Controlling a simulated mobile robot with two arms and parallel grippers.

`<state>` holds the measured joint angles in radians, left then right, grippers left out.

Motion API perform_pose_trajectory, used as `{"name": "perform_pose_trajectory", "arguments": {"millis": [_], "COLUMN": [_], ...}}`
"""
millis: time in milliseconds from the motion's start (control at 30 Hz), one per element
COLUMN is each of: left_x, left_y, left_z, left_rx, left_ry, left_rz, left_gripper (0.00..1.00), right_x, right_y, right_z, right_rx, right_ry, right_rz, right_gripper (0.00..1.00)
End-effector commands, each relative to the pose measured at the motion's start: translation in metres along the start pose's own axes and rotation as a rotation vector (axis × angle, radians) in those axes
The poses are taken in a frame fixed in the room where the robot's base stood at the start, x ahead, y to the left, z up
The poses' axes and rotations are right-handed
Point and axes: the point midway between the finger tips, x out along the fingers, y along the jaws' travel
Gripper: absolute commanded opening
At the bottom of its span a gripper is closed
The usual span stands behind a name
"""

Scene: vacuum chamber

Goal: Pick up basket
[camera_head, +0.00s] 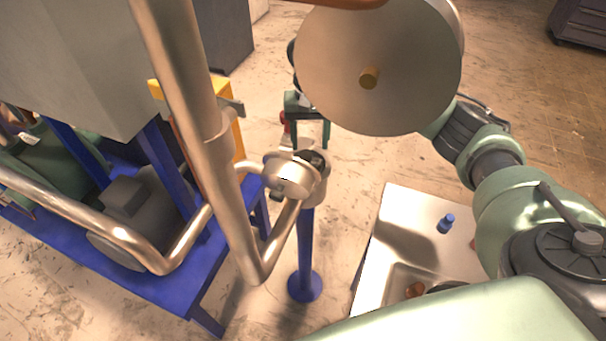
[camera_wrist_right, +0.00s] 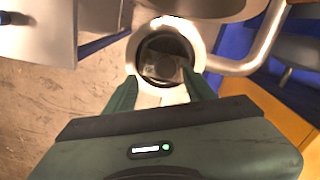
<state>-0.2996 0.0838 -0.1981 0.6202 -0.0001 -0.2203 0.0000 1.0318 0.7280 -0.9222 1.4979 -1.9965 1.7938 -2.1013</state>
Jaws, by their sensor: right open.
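My right gripper (camera_head: 307,132) reaches in from the right, partly hidden behind a large round metal lid (camera_head: 400,60). Its two green fingers point down, apart and empty, above a round metal opening (camera_head: 318,160). In the right wrist view the open fingers (camera_wrist_right: 162,92) stand at either side of the near rim of this opening (camera_wrist_right: 144,40). Inside the dark opening is a greyish shape (camera_wrist_right: 165,68), possibly the basket; I cannot make it out clearly. Whether the fingers touch the rim is unclear. My left gripper does not show.
Thick metal pipes (camera_head: 188,100) run close to the left of the opening. A blue frame (camera_head: 150,270) with machinery stands at left, with a yellow panel (camera_head: 228,115). A blue post (camera_head: 305,250) stands below the opening. A pale tray-like surface (camera_head: 410,225) with a small blue object (camera_head: 446,223) lies at right.

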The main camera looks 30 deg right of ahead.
Motion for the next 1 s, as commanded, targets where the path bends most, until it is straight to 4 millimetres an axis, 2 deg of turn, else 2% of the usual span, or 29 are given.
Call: {"name": "perform_pose_trajectory", "arguments": {"millis": [167,300,600,800,1000], "left_x": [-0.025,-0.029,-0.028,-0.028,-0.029], "left_y": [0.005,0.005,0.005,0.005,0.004], "left_z": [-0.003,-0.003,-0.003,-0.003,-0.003], "left_rx": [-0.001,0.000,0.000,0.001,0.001], "left_ry": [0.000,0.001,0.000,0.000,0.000], "left_rz": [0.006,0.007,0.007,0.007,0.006], "left_gripper": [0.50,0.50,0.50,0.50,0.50], "right_x": [0.021,0.041,0.048,0.048,0.048], "right_y": [-0.007,-0.008,-0.008,-0.008,-0.008], "right_z": [0.007,0.006,0.005,0.005,0.005], "right_rx": [-0.001,0.001,0.000,0.001,0.001], "right_ry": [-0.008,-0.004,-0.001,-0.001,-0.001], "right_rz": [-0.001,-0.003,-0.004,-0.005,-0.005], "right_gripper": [0.54,0.54,0.54,0.00,0.00]}}
